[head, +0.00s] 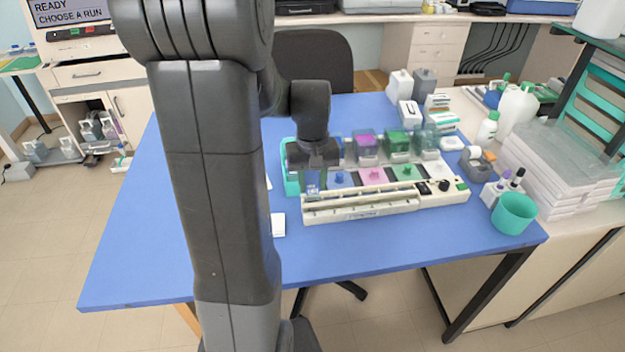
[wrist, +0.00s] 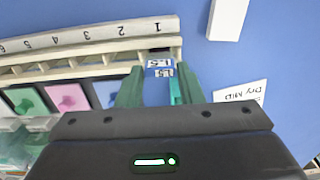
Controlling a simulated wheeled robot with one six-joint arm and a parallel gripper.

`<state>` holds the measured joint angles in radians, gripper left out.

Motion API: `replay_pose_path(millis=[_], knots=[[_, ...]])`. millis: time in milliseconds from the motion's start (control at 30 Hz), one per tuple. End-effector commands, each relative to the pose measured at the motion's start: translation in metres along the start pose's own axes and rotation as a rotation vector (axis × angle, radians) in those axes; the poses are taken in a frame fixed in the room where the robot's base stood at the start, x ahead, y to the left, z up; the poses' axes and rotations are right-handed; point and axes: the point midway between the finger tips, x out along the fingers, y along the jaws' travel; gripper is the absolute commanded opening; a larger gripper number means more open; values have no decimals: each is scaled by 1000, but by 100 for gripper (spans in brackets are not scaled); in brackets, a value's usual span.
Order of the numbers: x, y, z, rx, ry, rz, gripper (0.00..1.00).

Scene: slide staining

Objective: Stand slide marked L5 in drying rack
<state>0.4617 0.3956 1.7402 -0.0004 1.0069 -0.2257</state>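My gripper (wrist: 160,75) has its two green fingers on either side of a clear glass slide (wrist: 158,92), gripping it by the edges. The slide's end carries a blue-and-white label, seen upside down, that appears to read L5. The slide also shows under my gripper (head: 315,170) in the head view, hanging upright. The drying rack (wrist: 70,58) is a cream slotted rail with numbers along its edge. The labelled end is at the rack's end by number 1; I cannot tell whether it touches. The rack (head: 360,210) shows along the station's front in the head view.
Coloured stain jars (head: 375,175) stand behind the rack. A card with writing (wrist: 240,95) and a white block (wrist: 229,18) lie on the blue table (head: 400,255) beside the rack's end. A teal cup (head: 514,213) stands at the right. The table's front is clear.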

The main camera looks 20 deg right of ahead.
Motion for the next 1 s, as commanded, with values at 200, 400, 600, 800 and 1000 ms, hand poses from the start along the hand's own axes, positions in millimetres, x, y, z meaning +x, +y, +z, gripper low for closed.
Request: replay_pose_path(millis=[200, 400, 600, 800, 1000], knots=[[0, 0, 0, 0, 0, 0, 54], [-2, 0, 0, 0, 0, 0, 54], [-27, 0, -1, 0, 5, 1, 54], [-74, 0, -1, 0, 6, 1, 54], [-114, 0, 0, 0, 4, 1, 54]])
